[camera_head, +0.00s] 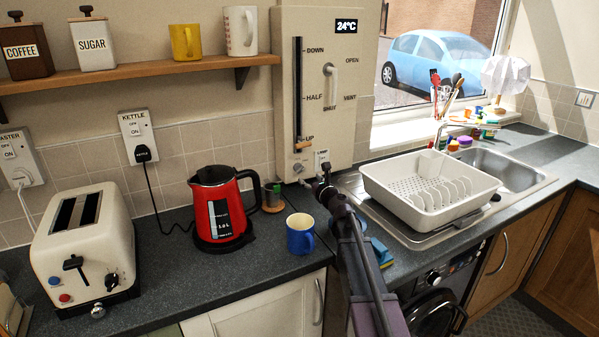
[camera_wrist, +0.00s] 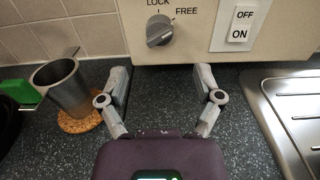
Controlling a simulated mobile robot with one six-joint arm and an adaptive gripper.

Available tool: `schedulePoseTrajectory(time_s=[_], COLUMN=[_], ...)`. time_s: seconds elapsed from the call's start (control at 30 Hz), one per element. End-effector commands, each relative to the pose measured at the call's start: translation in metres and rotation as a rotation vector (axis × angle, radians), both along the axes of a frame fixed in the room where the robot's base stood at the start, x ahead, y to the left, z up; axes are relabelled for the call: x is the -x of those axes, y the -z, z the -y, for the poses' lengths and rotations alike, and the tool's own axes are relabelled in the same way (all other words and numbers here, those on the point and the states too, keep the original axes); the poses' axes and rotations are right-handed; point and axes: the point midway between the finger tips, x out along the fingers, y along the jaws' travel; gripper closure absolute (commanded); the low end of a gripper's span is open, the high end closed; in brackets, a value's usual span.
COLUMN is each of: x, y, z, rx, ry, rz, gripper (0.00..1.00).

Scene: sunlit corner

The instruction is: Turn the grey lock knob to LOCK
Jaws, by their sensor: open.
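The grey lock knob (camera_wrist: 160,33) is on the lower front of the cream wall panel (camera_wrist: 205,48), with LOCK printed above its left side and FREE to its upper right. Its grip bar is tilted, the right end higher, toward the FREE side. The knob also shows small in the head view (camera_head: 298,168), at the panel's lower left. My gripper (camera_wrist: 161,82) is open and empty, its two fingers spread below and in front of the knob, apart from it. In the head view my gripper (camera_head: 318,184) is close to the panel's lower edge.
A metal cup (camera_wrist: 65,85) on a cork coaster stands left of my gripper. An OFF/ON switch (camera_wrist: 240,24) is right of the knob. A blue mug (camera_head: 300,234), a red kettle (camera_head: 222,205) and a white dish rack (camera_head: 428,192) stand near my arm.

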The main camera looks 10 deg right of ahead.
Motion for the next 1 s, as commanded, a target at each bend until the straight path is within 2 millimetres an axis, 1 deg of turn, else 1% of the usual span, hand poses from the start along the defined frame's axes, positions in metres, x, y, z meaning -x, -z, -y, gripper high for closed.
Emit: schedulePoseTrajectory(time_s=[0.03,0.2,0.43,0.63,0.97,1.0], x=[-0.012,-0.036,-0.060,-0.068,-0.069,-0.069], y=[0.000,0.000,0.000,0.000,0.000,0.000], z=[-0.003,-0.011,-0.020,-0.024,-0.025,-0.025], rx=[0.000,0.000,0.000,0.000,0.000,0.000], ry=[-0.001,-0.002,-0.002,-0.002,-0.003,-0.003], rz=[0.000,0.000,0.000,0.000,0.000,0.000], gripper=[0.16,0.16,0.16,0.16,0.16,0.28])
